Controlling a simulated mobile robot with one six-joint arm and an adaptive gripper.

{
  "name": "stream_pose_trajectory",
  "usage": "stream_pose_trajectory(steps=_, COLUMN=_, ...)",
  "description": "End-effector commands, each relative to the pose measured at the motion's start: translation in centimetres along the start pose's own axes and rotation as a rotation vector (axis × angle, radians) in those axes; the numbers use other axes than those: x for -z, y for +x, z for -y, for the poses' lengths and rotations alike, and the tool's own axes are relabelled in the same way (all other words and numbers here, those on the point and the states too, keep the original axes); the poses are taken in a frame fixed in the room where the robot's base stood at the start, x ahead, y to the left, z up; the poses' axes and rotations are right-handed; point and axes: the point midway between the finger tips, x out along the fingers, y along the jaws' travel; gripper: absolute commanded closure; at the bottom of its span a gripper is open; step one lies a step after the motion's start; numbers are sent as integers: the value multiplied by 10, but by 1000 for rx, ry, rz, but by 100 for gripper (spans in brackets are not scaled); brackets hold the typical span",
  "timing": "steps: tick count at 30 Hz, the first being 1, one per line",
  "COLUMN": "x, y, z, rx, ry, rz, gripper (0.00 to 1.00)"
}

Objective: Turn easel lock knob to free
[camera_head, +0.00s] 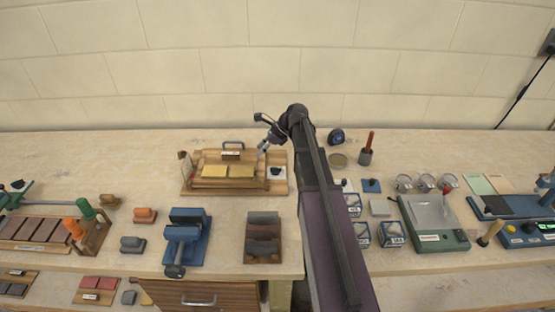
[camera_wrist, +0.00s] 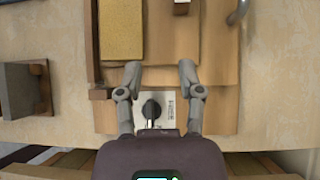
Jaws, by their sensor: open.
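The easel (camera_head: 187,188) is a wooden board with two yellow panels, standing at the middle of the bench. A black lock knob (camera_head: 276,171) sits on a pale plate at the easel's right end. In the wrist view the knob (camera_wrist: 151,109) is a dark round piece with a light pointer toward the bottom of the picture, and the plate (camera_wrist: 171,121) bears small printed marks. My gripper (camera_head: 263,147) is open and empty above the easel's right end. In the wrist view my gripper (camera_wrist: 159,69) has its fingers spread either side of the knob's line, apart from it.
A yellow panel (camera_wrist: 121,30) and a metal handle (camera_wrist: 237,14) show in the wrist view. A blue tape measure (camera_head: 336,136) and a dark cup (camera_head: 366,156) stand to the right. A block with dark pieces (camera_head: 263,237) lies in front of the easel.

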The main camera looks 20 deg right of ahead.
Motion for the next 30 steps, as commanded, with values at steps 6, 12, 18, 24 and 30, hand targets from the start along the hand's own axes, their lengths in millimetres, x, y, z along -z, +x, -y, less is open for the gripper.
stream_pose_trajectory(steps=6, x=-5, y=-24, z=-12, rx=-1, ry=4, rz=-237, gripper=51)
stream_pose_trajectory(steps=12, x=-4, y=-50, z=-20, rx=12, ry=4, rz=-453, gripper=51)
stream_pose_trajectory(steps=18, x=-3, y=-75, z=-25, rx=32, ry=1, rz=-633, gripper=51)
stream_pose_trajectory(steps=24, x=-2, y=-87, z=-26, rx=45, ry=0, rz=-723, gripper=51)
stream_pose_trajectory(steps=30, x=0, y=-88, z=-26, rx=48, ry=-1, rz=-736, gripper=51)
